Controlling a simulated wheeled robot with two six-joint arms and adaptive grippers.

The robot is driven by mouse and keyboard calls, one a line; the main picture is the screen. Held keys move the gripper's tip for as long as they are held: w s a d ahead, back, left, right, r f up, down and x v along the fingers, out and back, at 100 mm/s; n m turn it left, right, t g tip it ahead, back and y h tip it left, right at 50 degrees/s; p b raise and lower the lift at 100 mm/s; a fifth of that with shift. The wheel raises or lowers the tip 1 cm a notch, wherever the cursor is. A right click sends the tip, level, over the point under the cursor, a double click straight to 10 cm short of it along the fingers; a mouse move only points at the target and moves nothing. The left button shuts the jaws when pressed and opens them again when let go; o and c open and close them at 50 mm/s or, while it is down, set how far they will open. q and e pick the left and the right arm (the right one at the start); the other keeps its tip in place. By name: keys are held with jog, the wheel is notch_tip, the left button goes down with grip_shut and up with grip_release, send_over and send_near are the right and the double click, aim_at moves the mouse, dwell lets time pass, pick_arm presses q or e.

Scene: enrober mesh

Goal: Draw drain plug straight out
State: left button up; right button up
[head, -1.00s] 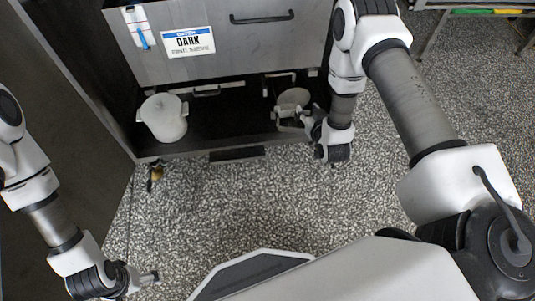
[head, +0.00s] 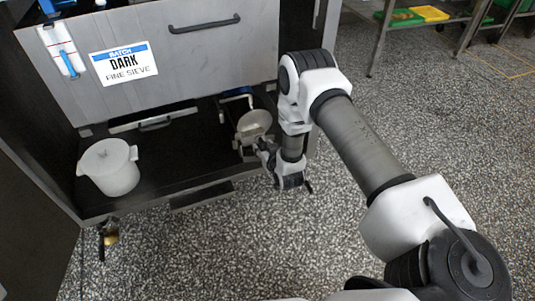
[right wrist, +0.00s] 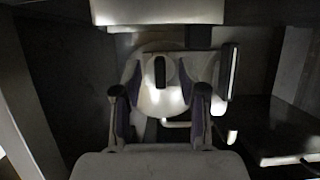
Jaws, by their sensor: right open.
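In the right wrist view, a dark upright grip (right wrist: 160,72), which looks like the drain plug's handle, stands in front of a pale rounded part (right wrist: 150,98). My right gripper (right wrist: 160,108) is open, with one finger on each side of the picture's middle. The dark grip shows between and beyond the fingertips; I cannot tell any contact. In the head view, my right gripper (head: 264,152) is at the right end of the machine's lower bay, close to a round grey part (head: 254,123). The plug itself is not clear there.
A steel panel (head: 215,60) with a handle and a "DARK FINE SIEVE" label (head: 124,65) hangs above. Speckled floor (head: 220,240) in front is open. A brass fitting (head: 111,238) sits below the bay's left edge.

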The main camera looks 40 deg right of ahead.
grip_shut()
jog(key=shift+s+a+r+p, duration=0.1)
jog(key=shift+s+a+p, duration=0.1)
jog(key=shift+s+p, duration=0.6)
jog(key=shift+s+a+p, duration=0.2)
jog(key=shift+s+p, duration=0.1)
jog(key=shift+s, duration=0.45)
jog(key=shift+s+a+p, duration=0.15)
jog(key=shift+s+p, duration=0.15)
jog(key=shift+s, duration=0.45)
jog(key=shift+s+a+p, duration=0.2)
jog(key=shift+s+p, duration=0.1)
jog(key=shift+s, duration=0.45)
